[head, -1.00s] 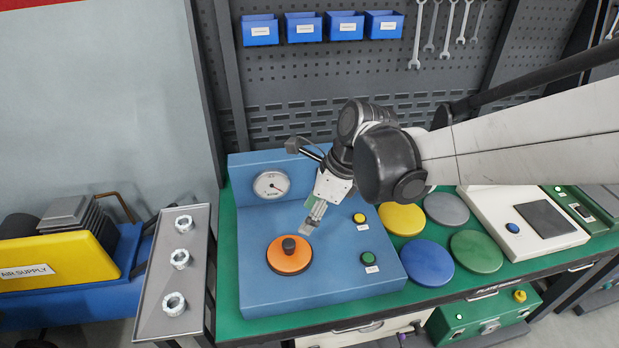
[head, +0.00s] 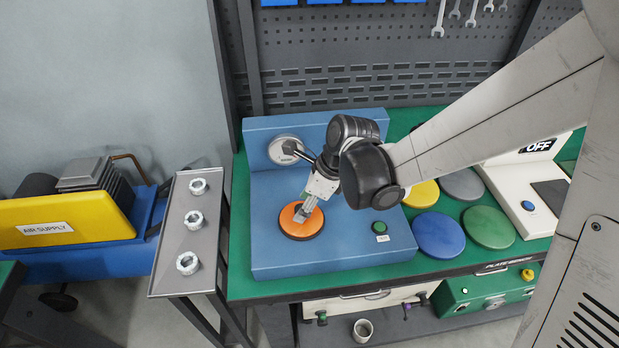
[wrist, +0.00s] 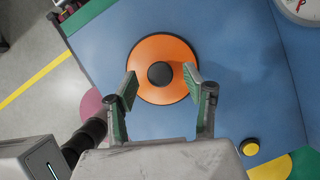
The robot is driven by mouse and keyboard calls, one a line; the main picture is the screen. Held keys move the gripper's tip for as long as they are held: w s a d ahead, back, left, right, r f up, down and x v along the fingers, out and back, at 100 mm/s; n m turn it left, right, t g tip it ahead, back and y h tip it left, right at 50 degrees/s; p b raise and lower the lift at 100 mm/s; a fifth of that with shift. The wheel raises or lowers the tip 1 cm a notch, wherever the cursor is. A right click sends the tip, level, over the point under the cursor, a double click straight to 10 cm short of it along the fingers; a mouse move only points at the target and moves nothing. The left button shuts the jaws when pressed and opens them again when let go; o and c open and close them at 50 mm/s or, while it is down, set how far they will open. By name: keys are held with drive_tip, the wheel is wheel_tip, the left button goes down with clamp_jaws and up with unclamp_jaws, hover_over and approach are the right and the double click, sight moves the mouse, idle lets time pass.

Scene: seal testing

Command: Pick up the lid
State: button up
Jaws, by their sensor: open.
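The lid is an orange disc (head: 302,227) with a dark rim, lying on the blue testing unit (head: 290,262). In the wrist view the orange lid (wrist: 162,45) shows its black centre knob (wrist: 160,75). My gripper (head: 303,214) is over the lid in the head view and covers the knob there. In the wrist view my gripper (wrist: 159,86) is open, with one green-padded finger on each side of the knob and a gap to both. I cannot tell the exact height of the fingertips above the lid.
A gauge (head: 286,150) stands on the unit's raised back, behind my wrist. A green button (head: 379,228) is right of the lid. Blue (head: 438,235) and green (head: 488,228) discs lie further right. A grey tray (head: 182,240) with metal fittings is left.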

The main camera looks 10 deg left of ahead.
drive_tip(key=shift+x, duration=1.2)
clamp_jaws()
